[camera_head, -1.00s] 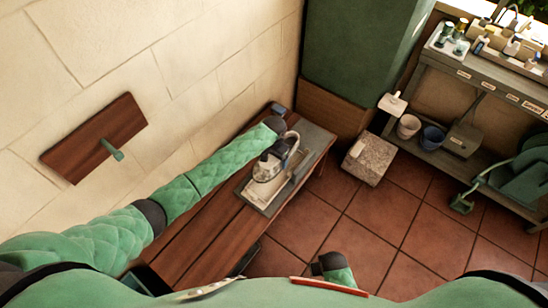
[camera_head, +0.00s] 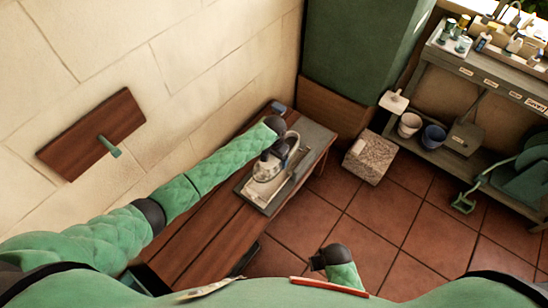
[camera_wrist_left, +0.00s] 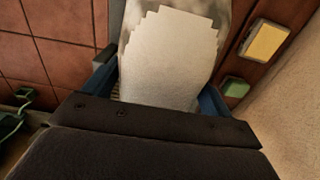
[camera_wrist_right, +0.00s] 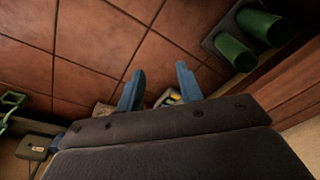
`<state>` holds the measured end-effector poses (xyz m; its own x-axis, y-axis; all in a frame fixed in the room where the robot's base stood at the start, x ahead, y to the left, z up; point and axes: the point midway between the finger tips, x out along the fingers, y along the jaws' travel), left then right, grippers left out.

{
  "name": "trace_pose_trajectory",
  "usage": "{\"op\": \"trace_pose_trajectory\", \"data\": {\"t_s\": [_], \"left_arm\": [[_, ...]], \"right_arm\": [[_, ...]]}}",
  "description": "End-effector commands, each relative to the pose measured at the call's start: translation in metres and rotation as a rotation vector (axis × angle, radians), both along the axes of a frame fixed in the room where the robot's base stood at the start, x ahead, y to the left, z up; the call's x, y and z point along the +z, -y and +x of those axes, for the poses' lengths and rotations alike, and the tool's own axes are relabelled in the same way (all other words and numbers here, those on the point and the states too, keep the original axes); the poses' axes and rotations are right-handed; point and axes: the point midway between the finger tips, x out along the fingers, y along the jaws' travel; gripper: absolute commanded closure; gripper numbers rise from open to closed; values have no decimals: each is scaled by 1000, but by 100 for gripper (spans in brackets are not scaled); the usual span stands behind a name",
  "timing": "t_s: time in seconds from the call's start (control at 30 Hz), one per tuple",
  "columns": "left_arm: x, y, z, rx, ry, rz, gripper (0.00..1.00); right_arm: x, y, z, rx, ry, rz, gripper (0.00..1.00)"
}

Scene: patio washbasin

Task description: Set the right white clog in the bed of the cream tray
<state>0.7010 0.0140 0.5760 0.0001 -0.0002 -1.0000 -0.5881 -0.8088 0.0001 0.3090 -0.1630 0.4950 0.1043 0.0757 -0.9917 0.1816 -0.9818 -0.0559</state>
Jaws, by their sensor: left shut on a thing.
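My left gripper (camera_head: 272,152) reaches over the bench and is shut on the white clog (camera_head: 264,172). In the left wrist view the clog (camera_wrist_left: 168,60) fills the space between the blue fingers. The clog is over the bed of the cream tray (camera_head: 252,193); I cannot tell whether it touches the bed. The gripper hides part of the clog and tray. My right gripper (camera_wrist_right: 160,92) is open and empty, its blue fingers apart above the tiled floor.
The tray is on a wooden bench (camera_head: 200,245) along the pale wall. A speckled stone block (camera_head: 370,160) stands on the floor to the right. A shelf unit (camera_head: 480,75) with buckets and bottles is at the far right. The floor between is clear.

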Motion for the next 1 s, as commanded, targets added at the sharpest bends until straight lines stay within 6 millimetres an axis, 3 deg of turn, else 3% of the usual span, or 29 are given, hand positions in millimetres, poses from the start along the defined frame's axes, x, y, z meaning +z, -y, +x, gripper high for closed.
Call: {"op": "trace_pose_trajectory", "data": {"t_s": [0.43,1.0], "left_arm": [[-7,0,0,0,1,-1,43],[-15,0,0,0,0,0,44]], "right_arm": [[31,-3,14,0,15,5,64],[68,-5,15,1,17,10,64]]}}
